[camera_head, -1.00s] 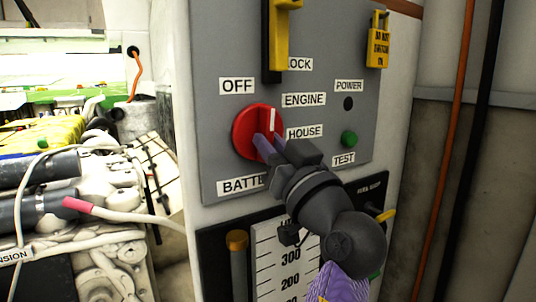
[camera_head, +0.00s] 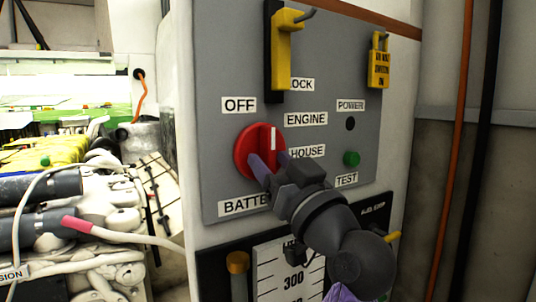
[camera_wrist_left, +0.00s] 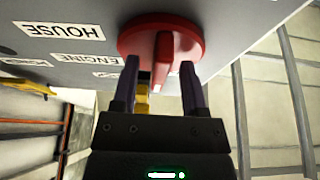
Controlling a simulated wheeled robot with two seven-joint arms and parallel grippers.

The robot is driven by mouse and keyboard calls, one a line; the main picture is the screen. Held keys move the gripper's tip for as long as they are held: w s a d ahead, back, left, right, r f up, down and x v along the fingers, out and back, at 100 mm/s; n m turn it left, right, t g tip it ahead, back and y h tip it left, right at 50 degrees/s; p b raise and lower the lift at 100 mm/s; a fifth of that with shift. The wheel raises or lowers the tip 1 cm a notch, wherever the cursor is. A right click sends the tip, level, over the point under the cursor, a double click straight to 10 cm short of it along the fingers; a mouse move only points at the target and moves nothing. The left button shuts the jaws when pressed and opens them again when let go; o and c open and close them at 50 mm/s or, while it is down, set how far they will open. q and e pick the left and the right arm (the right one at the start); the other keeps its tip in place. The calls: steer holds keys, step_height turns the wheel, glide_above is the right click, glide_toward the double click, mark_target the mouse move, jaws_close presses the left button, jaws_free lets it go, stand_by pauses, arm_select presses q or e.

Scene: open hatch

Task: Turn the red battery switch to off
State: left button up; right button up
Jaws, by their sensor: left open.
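The red battery switch (camera_head: 248,143) is a round knob with a raised grip on the grey panel (camera_head: 222,70). Its white mark is upright, near the ENGINE label (camera_head: 305,120); the OFF label (camera_head: 239,105) is at its upper left. My left gripper (camera_head: 268,163) is open in front of the knob, coming from the lower right. In the left wrist view, the gripper (camera_wrist_left: 160,85) has one finger on each side of the switch's red grip (camera_wrist_left: 163,55), with visible gaps. Whether the fingertips touch the disc is unclear. My right gripper is not in view.
A yellow lever (camera_head: 287,45) stands out above the switch, and a yellow padlock tag (camera_head: 379,65) hangs at its right. A green TEST button (camera_head: 351,158) is right of my gripper. Cables and hoses (camera_head: 45,185) crowd the left; a white gauge (camera_head: 283,272) is below.

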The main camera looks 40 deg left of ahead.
arm_select(q)
steer(key=shift+s+d+f+b, duration=0.1)
steer(key=shift+d+f+b, duration=0.15)
steer(key=shift+b, duration=0.05)
steer(key=b+v, duration=0.4)
steer(key=v, duration=0.4)
steer(key=shift+s+d, duration=0.1)
steer(key=shift+d, duration=0.05)
stand_by(0.6)
